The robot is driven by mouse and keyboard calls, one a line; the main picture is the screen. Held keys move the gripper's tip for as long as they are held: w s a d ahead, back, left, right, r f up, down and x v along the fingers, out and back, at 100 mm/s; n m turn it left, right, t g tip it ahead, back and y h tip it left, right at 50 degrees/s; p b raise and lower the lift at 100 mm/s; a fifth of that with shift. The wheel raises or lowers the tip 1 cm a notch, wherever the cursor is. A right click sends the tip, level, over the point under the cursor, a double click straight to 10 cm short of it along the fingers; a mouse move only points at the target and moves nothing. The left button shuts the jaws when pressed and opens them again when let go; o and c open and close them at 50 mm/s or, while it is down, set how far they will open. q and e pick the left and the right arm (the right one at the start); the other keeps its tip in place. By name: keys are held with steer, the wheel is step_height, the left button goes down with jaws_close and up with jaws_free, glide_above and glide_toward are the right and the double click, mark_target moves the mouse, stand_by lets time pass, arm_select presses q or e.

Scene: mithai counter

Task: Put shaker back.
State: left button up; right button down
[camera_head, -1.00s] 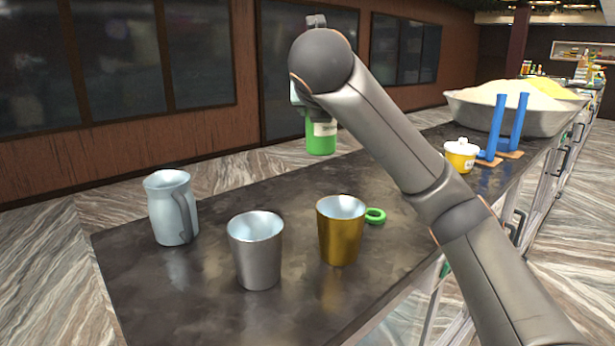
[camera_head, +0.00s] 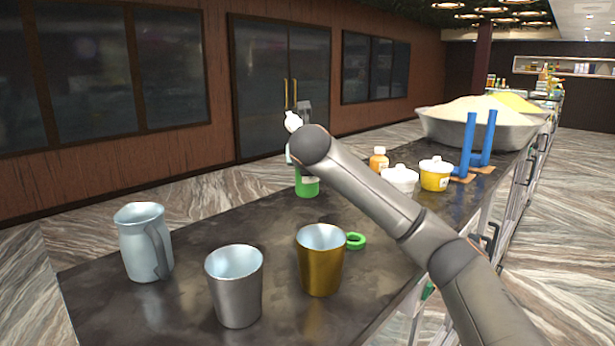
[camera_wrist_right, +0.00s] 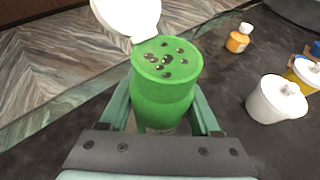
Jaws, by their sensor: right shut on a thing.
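The green shaker (camera_head: 307,187) is upright over the far side of the dark counter, partly hidden by my right arm. In the right wrist view the shaker (camera_wrist_right: 165,85) shows its top with several dark holes. My right gripper (camera_wrist_right: 163,108) is shut on it, with a finger on each side of its body. I cannot tell whether the shaker's base touches the counter. My left gripper is not in view.
A pale blue pitcher (camera_head: 135,245), a steel cup (camera_head: 235,290) and a brass-coloured cup (camera_head: 320,265) stand at the near left. A white pot (camera_head: 400,180), yellow pot (camera_head: 436,177) and orange bottle (camera_head: 379,160) stand right. A green ring (camera_head: 356,241) lies by the brass cup.

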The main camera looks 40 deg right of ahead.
steer(key=f, duration=0.3)
steer(key=shift+w+d+f, duration=0.1)
steer(key=shift+w+d, duration=0.15)
steer(key=shift+d, duration=0.15)
steer(key=shift+f, duration=0.4)
steer(key=shift+c, duration=0.5)
jaws_free()
steer(key=shift+f, duration=0.15)
steer(key=shift+a+r, duration=0.1)
steer(key=shift+r, duration=0.1)
steer(key=b+v, duration=0.1)
steer(key=v, duration=1.1)
steer(key=shift+f, duration=0.1)
